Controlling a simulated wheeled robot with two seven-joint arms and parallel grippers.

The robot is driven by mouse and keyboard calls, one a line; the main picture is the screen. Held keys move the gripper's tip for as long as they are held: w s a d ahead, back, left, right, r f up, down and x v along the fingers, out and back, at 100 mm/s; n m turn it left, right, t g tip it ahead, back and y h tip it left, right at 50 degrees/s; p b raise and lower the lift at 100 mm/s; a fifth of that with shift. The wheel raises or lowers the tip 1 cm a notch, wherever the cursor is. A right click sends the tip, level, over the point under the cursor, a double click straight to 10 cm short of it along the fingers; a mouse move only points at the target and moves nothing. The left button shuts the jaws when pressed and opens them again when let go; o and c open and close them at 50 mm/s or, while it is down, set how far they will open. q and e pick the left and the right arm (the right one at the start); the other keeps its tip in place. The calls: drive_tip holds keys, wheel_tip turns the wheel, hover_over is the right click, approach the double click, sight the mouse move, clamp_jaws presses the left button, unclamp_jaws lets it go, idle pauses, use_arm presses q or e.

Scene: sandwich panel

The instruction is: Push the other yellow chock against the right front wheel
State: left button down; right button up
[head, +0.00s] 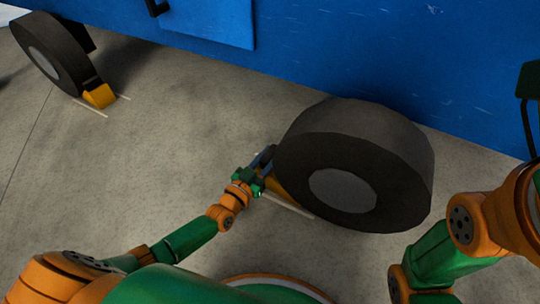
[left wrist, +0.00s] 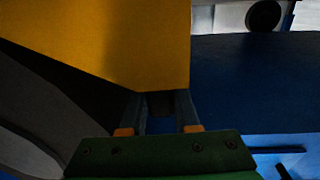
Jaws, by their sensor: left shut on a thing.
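The right front wheel (head: 355,165) is a large dark tyre with a grey hub beside the blue vehicle. A yellow chock (head: 277,187) lies on the floor at the tyre's left side, partly hidden by my gripper and the tyre. My left gripper (head: 264,163) is at this chock, shut on it. In the left wrist view the chock (left wrist: 120,40) fills the upper left above the fingertips, with the dark tyre (left wrist: 45,100) beside it. I cannot tell whether chock and tyre touch. My right arm shows at the right, but I cannot make out its gripper.
Another yellow chock (head: 100,95) sits by the far wheel (head: 50,55) at the upper left. The blue vehicle side (head: 330,50) bounds the space behind. Pale floor lines (head: 286,206) run near both chocks. The concrete floor (head: 150,140) between the wheels is clear.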

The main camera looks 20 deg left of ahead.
sight(263, 166)
use_arm(q)
drive_tip(key=shift+d, duration=0.1)
drive_tip(key=c, duration=0.6)
unclamp_jaws()
drive_tip(key=shift+d, duration=0.1)
drive_tip(key=shift+o, duration=0.2)
drive_tip(key=shift+s, duration=0.15)
drive_tip(key=p+v, duration=0.3)
drive_tip(key=v, duration=0.3)
drive_tip(key=shift+s+r+p, duration=0.1)
drive_tip(key=shift+s+p, duration=0.05)
drive_tip(key=shift+p, duration=0.2)
drive_tip(key=shift+s+a, duration=0.25)
